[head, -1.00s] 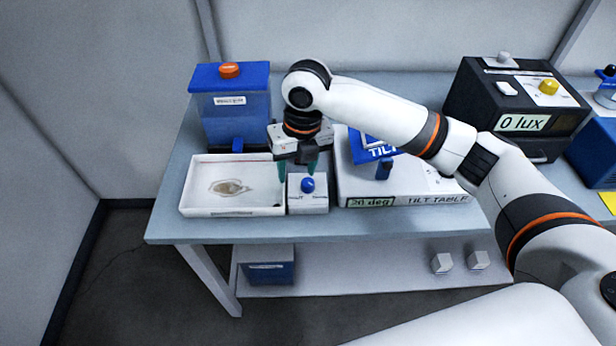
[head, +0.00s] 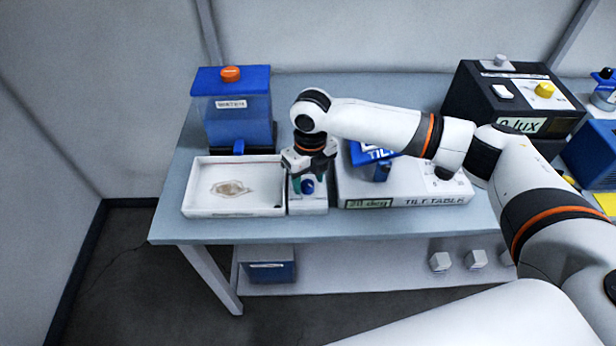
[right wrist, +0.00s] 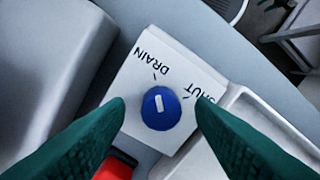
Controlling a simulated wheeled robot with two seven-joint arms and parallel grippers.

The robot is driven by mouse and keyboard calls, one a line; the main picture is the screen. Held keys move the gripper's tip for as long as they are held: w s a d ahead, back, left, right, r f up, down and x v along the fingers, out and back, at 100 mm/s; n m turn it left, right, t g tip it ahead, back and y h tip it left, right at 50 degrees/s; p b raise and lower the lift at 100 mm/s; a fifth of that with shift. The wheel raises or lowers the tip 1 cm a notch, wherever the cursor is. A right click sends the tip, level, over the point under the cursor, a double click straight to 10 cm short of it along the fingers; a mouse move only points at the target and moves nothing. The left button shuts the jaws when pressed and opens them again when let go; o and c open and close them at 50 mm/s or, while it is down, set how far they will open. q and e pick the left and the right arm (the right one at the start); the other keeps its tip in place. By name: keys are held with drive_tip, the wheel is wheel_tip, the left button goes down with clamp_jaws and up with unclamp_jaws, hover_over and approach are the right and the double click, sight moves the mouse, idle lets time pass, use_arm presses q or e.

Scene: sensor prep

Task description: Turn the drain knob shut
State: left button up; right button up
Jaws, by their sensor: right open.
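The blue drain knob (head: 307,187) sits on a small white box (head: 308,206) between the white tray and the tilt table. In the right wrist view the knob (right wrist: 160,107) has a white mark pointing roughly toward the tick by the word DRAIN; SHUT is printed to the right. My right gripper (head: 306,181) is pointed down over the box. In the wrist view its dark green fingers (right wrist: 161,103) are open, one on each side of the knob, with gaps between them and the knob. My left gripper is not in view.
A white tray (head: 200,208) with a brownish patch lies left of the box. A blue water tank (head: 237,118) stands behind it. The tilt table (head: 400,188) is close on the right. A black lux box (head: 515,95) is farther right. A red object (right wrist: 115,165) shows in the wrist view.

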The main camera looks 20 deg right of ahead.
drive_tip(key=shift+f, duration=0.5)
drive_tip(key=shift+c, duration=0.2)
drive_tip(key=c, duration=0.9)
drive_tip(key=shift+c, duration=0.2)
